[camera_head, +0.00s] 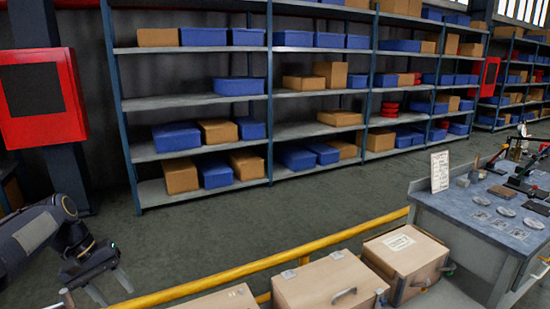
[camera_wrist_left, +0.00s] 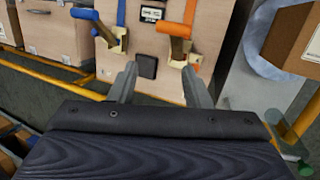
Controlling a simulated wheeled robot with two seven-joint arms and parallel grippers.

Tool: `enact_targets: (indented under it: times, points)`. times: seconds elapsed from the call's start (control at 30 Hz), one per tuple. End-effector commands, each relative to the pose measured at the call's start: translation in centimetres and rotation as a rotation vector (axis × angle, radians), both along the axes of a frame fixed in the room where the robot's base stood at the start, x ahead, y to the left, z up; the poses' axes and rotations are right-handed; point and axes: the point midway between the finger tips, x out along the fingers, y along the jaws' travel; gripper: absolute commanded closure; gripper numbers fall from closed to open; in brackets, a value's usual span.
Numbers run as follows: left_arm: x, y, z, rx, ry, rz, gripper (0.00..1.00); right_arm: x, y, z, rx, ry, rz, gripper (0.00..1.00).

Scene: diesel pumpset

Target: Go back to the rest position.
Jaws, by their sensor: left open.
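My left gripper (camera_head: 108,287) is at the lower left of the head view, its arm coming in from the left edge. Its two fingers are apart with nothing between them. In the left wrist view the same gripper (camera_wrist_left: 160,82) shows two spread grey fingers in front of a wooden panel (camera_wrist_left: 148,50). The panel carries a lever with a blue grip (camera_wrist_left: 88,16) and one with an orange grip (camera_wrist_left: 173,27), both beyond the fingers. A small black square (camera_wrist_left: 147,66) sits between the levers. My right gripper is not in view.
A yellow rail (camera_head: 235,270) crosses the front. Shelves with blue and tan boxes (camera_head: 198,104) line the back. A red cabinet (camera_head: 42,97) is at left. Open floor lies before the shelves.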

Motion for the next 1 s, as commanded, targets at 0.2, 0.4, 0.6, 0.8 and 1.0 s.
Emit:
enact_targets:
  times: [0.2,0.4,0.6,0.8,1.0]
  points:
    - [-6.9,-5.4,3.1,0.026,-0.182,-0.081,0.56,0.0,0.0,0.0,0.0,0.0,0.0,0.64]
    - [-13.6,-10.2,2.8,0.061,-0.344,-0.159,0.56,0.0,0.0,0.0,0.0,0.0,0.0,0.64]
    - [-19.4,-14.3,0.1,0.103,-0.487,-0.232,0.56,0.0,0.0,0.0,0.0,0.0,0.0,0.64]
    - [-22.3,-16.3,-2.4,0.13,-0.568,-0.272,0.56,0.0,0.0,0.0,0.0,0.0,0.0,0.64]
    - [-22.8,-16.7,-3.0,0.135,-0.582,-0.28,0.56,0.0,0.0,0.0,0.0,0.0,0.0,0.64]
